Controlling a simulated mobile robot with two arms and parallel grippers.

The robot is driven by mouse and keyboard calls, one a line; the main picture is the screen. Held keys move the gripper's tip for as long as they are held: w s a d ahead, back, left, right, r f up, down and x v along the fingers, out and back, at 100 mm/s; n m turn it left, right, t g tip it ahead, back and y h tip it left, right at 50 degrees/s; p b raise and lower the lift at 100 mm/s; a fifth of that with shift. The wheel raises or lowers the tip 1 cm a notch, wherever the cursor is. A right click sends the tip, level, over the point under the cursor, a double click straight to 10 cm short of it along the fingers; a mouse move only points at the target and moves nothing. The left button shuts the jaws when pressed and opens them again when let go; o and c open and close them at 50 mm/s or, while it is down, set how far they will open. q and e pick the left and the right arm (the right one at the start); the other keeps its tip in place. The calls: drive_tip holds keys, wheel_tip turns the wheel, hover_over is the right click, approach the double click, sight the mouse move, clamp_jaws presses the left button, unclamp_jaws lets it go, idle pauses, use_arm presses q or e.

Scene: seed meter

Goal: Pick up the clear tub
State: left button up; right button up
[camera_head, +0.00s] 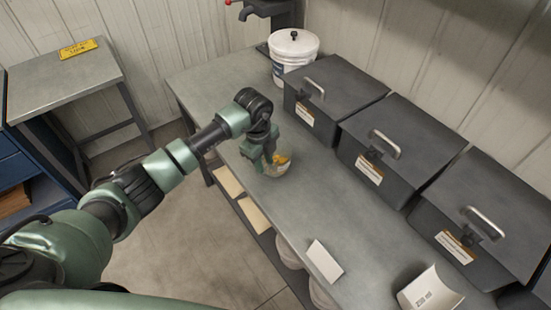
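My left gripper (268,163) points down at the tub's left and back side. Its fingers overlap the tub in the picture and hide part of its rim. I cannot tell whether the fingers are closed on the tub or apart from it. My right gripper is not in view.
Several dark lidded bins (391,150) with handles line the back of the bench (318,205). A white bucket (293,52) stands at the far end. A white card (324,261) and a white scoop marked 250 ml (430,290) are nearer. A side table (62,82) is at left.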

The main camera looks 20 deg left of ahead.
use_arm(q)
clamp_jaws()
idle(1.3)
